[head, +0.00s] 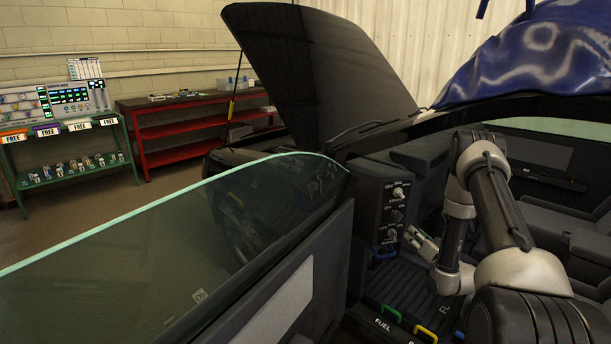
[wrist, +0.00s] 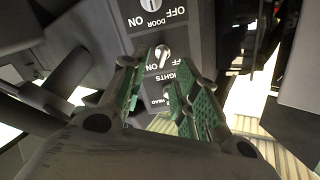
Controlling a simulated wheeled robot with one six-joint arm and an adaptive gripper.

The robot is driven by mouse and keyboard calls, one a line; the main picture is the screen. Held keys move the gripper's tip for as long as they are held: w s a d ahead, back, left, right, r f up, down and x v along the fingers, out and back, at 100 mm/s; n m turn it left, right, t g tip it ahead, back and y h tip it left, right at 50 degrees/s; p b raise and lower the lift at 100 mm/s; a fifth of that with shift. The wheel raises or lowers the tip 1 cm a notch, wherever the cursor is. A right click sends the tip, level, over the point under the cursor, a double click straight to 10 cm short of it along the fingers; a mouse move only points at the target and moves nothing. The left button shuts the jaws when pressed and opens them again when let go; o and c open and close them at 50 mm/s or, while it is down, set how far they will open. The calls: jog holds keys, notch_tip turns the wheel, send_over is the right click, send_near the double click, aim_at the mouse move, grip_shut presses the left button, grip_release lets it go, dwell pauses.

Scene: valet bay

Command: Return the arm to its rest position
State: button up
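My arm (head: 492,205) reaches over the car's open side into the cabin, bent at the elbow. My gripper (head: 420,243) is low in front of the dark switch panel (head: 370,205). In the wrist view, my gripper (wrist: 166,90) has its two green-padded fingers spread apart, with nothing held between them. A metal toggle (wrist: 163,53) marked ON and OFF shows beyond the gap. Another knob (wrist: 153,4) marked DOOR is above it at the picture's top edge. I cannot tell whether a fingertip touches the panel.
A door with a raised glass window (head: 180,250) stands at the left front. The seats (head: 575,215) are right of my arm. A raised hood (head: 320,70) and red bench (head: 190,125) are farther back.

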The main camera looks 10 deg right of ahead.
jog(key=s+f+g+h, duration=0.1)
jog(key=s+f+g, duration=0.3)
jog(key=f, duration=0.3)
jog(key=s+f+g, duration=0.4)
jog(key=f, duration=0.2)
jog(key=s+d+r+n+g, duration=0.1)
jog(key=s+d+r+g, duration=0.1)
jog(key=s+g, duration=0.3)
jog(key=s+a+r+n, duration=0.1)
jog(key=s+a+r, duration=0.4)
jog(key=s+r, duration=0.4)
jog(key=s+a+r+n, duration=0.1)
jog(key=s+a+r, duration=0.5)
jog(key=r, duration=1.7)
jog(key=s+a+r+n, duration=0.1)
jog(key=s+a+r, duration=0.5)
jog(key=s+r, duration=0.7)
notch_tip(320, 180, up, 3)
jog(key=shift+f+n+h, duration=0.1)
jog(key=shift+n+h, duration=0.2)
jog(key=shift+h, duration=0.1)
